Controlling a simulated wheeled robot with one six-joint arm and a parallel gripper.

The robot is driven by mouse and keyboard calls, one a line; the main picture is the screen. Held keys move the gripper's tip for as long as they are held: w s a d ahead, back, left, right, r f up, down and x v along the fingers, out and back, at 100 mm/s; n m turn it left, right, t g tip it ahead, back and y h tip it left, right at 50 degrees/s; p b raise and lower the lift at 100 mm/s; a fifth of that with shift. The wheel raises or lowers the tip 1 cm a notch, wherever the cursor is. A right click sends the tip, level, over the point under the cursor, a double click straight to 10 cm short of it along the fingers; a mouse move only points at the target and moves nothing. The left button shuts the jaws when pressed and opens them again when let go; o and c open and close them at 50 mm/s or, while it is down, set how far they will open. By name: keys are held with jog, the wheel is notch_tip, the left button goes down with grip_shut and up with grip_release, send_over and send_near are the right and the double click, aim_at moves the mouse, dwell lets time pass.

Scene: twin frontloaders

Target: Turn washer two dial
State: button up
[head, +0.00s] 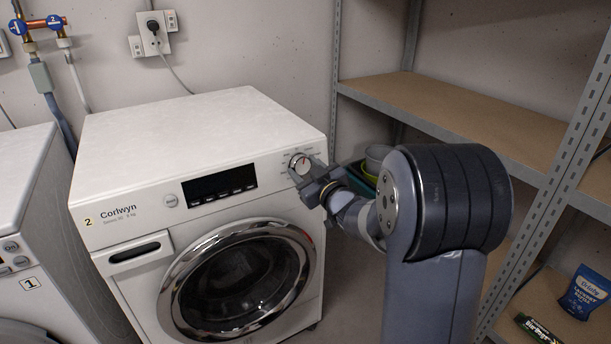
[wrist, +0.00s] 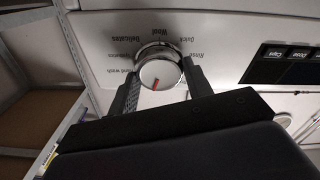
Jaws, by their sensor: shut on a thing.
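Washer two (head: 200,150) is a white front-loader marked with a yellow "2" and "Corlwyn". Its round silver dial (head: 300,162) sits at the right end of the control panel. The dial also shows in the wrist view (wrist: 160,73), with a red pointer mark on its face and programme names such as Wool, Delicates and Quick around it. My gripper (head: 304,176) is at the panel, shut on the dial, with one finger on each side of it in the wrist view (wrist: 161,88). The round door and dark display are left of the dial.
Washer one (head: 28,230) stands at the left, close beside washer two. A metal shelf unit with brown boards (head: 450,110) stands at the right. A blue pouch (head: 587,292) and a dark box (head: 538,328) lie on its lower shelf. Bowls (head: 376,158) show behind my arm.

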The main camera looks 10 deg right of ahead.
jog(key=shift+n+g+y+b, duration=0.35)
jog(key=shift+n+b, duration=0.25)
jog(key=shift+n, duration=1.2)
jog(key=o, duration=1)
jog(key=shift+c, duration=0.2)
jog(key=shift+d, duration=0.1)
jog(key=p+v, duration=0.2)
jog(key=v, duration=0.8)
jog(key=shift+s, duration=0.35)
jog(key=shift+d, duration=0.1)
